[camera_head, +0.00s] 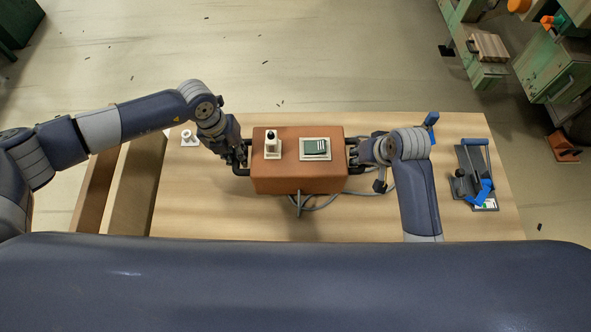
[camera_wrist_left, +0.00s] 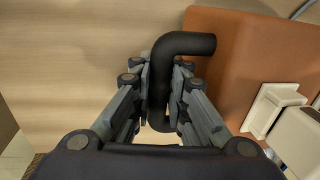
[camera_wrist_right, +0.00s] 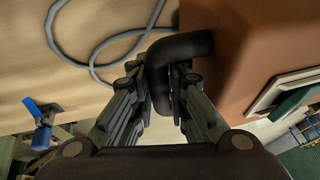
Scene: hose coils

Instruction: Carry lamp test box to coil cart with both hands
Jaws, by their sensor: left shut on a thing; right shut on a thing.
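The lamp test box (camera_head: 298,178) is a brown-orange box at the middle of the wooden table, with a white lamp holder and a green switch on top. Black handles stick out at both its ends. My left gripper (camera_head: 240,156) is shut on the left handle (camera_wrist_left: 190,44), with fingers on both sides of it in the left wrist view. My right gripper (camera_head: 357,153) is shut on the right handle (camera_wrist_right: 180,48). A grey cable lies under and beside the box. I cannot tell whether the box touches the table. I cannot make out the coil cart for certain.
The table (camera_head: 200,215) has a small white fitting (camera_head: 188,138) at its left and a dark tool with blue parts (camera_head: 474,175) at its right. A blue clamp-like thing (camera_head: 431,121) is near the right arm. Green machines (camera_head: 475,65) stand at the upper right. Open floor (camera_head: 260,60) lies beyond the table.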

